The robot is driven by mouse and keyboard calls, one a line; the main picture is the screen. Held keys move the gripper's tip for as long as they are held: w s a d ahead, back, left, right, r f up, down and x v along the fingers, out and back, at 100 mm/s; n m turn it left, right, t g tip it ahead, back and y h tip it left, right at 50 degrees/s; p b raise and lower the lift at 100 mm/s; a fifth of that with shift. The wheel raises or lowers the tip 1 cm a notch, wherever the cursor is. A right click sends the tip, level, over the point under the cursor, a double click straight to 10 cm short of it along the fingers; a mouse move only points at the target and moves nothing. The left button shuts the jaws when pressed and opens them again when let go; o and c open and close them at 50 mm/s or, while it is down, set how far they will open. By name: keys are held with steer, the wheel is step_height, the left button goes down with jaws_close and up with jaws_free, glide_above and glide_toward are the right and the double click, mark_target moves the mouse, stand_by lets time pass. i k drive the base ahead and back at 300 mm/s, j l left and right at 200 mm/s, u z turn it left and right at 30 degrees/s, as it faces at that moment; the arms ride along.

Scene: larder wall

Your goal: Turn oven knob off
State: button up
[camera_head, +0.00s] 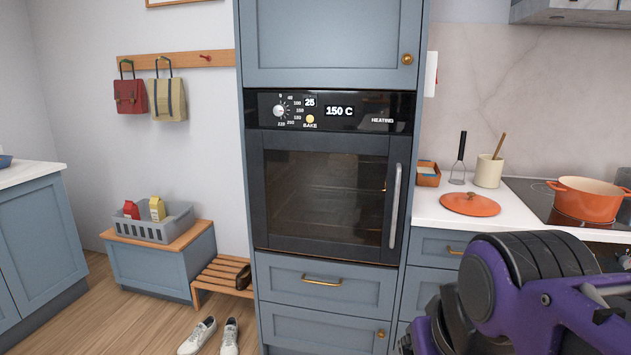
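The oven (325,190) is built into a tall blue cabinet, with its dark glass door shut. Its black control panel (355,123) runs along the top. The round silver oven knob (279,111) is at the panel's left, ringed by temperature numbers. My purple and black arm shows at the lower right, well away from the knob. I cannot make out its fingertips.
The vertical door handle (395,206) is at the oven's right. A counter at right holds an orange lid (470,204), a utensil pot (489,171) and an orange pan (586,198) on the hob. White shoes (198,336) lie on the floor near a low rack (222,276).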

mark_target(280, 109)
steer(key=j+z, duration=0.2)
steer(key=z, duration=0.2)
steer(key=j+z, duration=0.45)
steer(key=z, duration=0.3)
steer(key=j+z, duration=0.15)
steer(key=j, duration=0.25)
steer(key=k+j+z, duration=0.15)
steer(key=j, duration=0.25)
